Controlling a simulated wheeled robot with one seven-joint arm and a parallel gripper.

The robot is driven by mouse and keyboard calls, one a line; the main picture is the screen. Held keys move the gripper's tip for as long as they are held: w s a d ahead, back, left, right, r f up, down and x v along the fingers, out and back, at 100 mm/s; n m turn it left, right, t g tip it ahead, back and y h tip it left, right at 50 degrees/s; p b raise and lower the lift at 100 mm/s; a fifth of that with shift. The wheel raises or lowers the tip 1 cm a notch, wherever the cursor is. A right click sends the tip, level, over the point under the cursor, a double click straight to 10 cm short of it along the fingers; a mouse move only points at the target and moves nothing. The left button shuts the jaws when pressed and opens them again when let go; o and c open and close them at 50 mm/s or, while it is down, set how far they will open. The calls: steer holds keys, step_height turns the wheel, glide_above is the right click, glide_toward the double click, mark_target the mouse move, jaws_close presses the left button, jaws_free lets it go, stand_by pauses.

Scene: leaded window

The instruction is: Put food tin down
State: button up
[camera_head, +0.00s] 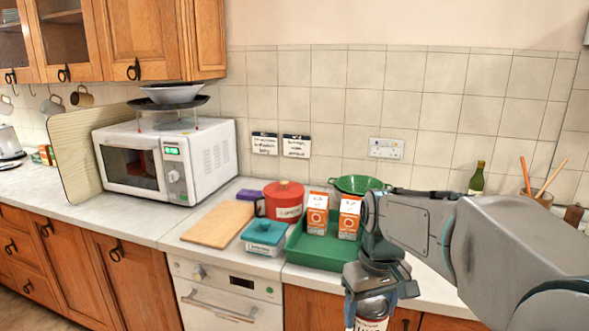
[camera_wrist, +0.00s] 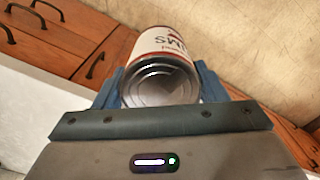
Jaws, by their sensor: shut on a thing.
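The food tin (camera_wrist: 162,65) is a metal can with a white and red label, seen end-on in the wrist view. My gripper (camera_wrist: 160,88) is shut on it, with one blue finger on each side. In the head view my gripper (camera_head: 375,287) points down at the front of the counter, and the tin (camera_head: 372,318) hangs below it, cut off by the lower picture edge. The tin is in front of the cabinet fronts, apart from the worktop.
A green tray (camera_head: 318,250) holds two orange and white cartons (camera_head: 349,217). Nearby are a red pot (camera_head: 284,200), a teal box (camera_head: 264,235), a wooden board (camera_head: 218,224), a green colander (camera_head: 358,185) and a microwave (camera_head: 165,160). Bare worktop (camera_head: 130,222) lies before the microwave.

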steer(key=w+d+f+m, duration=0.1)
steer(key=w+f+m, duration=0.1)
steer(key=w+f, duration=0.45)
steer(key=w+f+m, duration=0.1)
steer(key=w+f, duration=0.3)
steer(key=f, duration=0.6)
step_height(320, 180, down, 10)
steer(key=s, duration=0.2)
steer(key=shift+p, duration=0.35)
